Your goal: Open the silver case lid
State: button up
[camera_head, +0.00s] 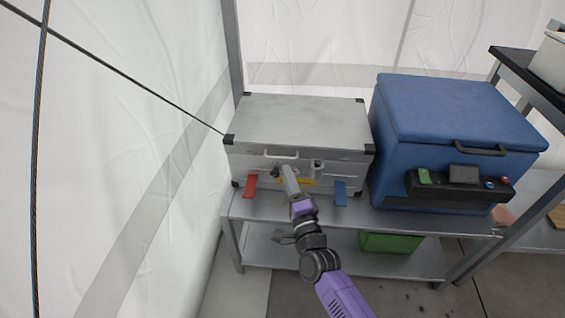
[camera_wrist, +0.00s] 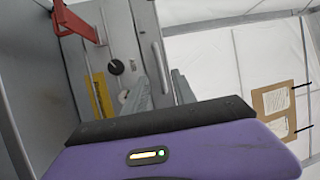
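The silver case (camera_head: 300,121) stands on a metal shelf, and its flat lid is down. A handle (camera_head: 281,155) is on its front, and it also shows in the wrist view (camera_wrist: 163,66). A red latch (camera_head: 250,187) is flipped out at the lower left and a blue latch (camera_head: 340,193) at the lower right. A black knob (camera_wrist: 116,67) and a yellow label (camera_wrist: 99,96) are on the front face. My gripper (camera_head: 286,171) is in front of that face, just below the handle. Its fingers (camera_wrist: 150,92) look empty, but their gap is unclear. Contact with the case cannot be told.
A blue cooler (camera_head: 445,110) stands close on the case's right. The metal shelf (camera_head: 290,208) has a narrow front edge, with a green box (camera_head: 391,243) below. A tent pole (camera_head: 232,45) rises behind the case, and a dark cable (camera_head: 120,73) runs to its left corner.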

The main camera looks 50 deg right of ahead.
jog(key=x, duration=0.6)
grip_shut()
dwell(1.4)
